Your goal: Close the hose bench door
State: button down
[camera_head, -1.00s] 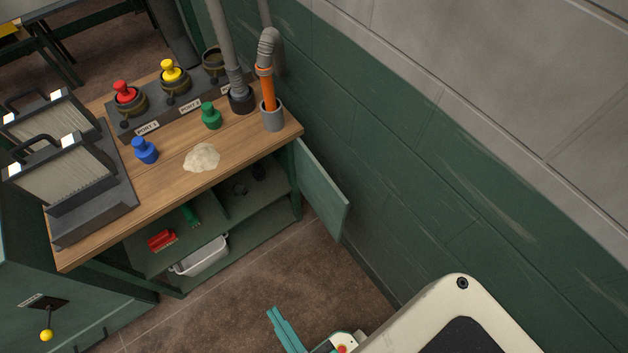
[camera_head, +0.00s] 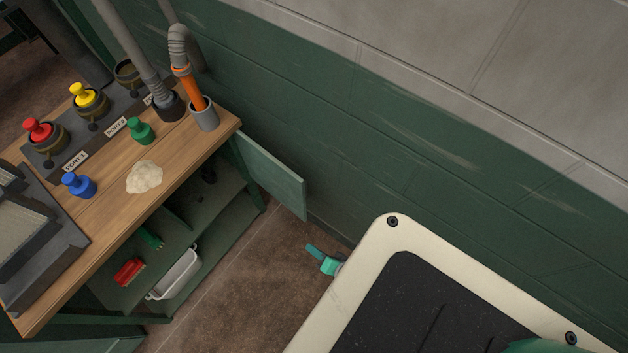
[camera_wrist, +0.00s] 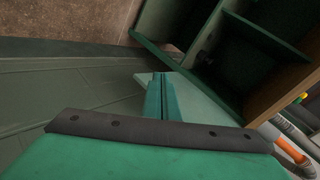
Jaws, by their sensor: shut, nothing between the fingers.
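The hose bench (camera_head: 150,210) has a wooden top and an open green cabinet below. Its green door (camera_head: 272,176) stands open, swung out from the right end of the cabinet toward the wall. My teal gripper (camera_head: 322,258) is in front of the door's free edge, low and apart from it in the head view, partly hidden by my own body. In the wrist view my shut fingers (camera_wrist: 160,97) overlap the pale door panel (camera_wrist: 203,98); I cannot tell whether they touch it. Nothing is between the fingers.
A green and grey wall (camera_head: 420,150) runs close along the right. In the cabinet are a red object (camera_head: 128,272) and a white bin (camera_head: 175,274). An orange-banded hose (camera_head: 187,88) stands at the bench's right end. Brown floor (camera_head: 235,300) is clear before the cabinet.

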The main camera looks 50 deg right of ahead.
jog(key=w+d+r+m+t+h, duration=0.1)
jog(key=d+r+m+t, duration=0.3)
jog(key=d, duration=0.3)
jog(key=w+d+r+m+t+h, duration=0.1)
jog(key=w+d+r+m+t, duration=0.15)
jog(key=d+r, duration=0.45)
jog(key=f+x, duration=0.1)
jog(key=x, duration=0.8)
jog(key=shift+d+n, duration=0.35)
jog(key=shift+n, duration=0.1)
jog(key=shift+a+t, duration=0.15)
jog(key=shift+t, duration=0.1)
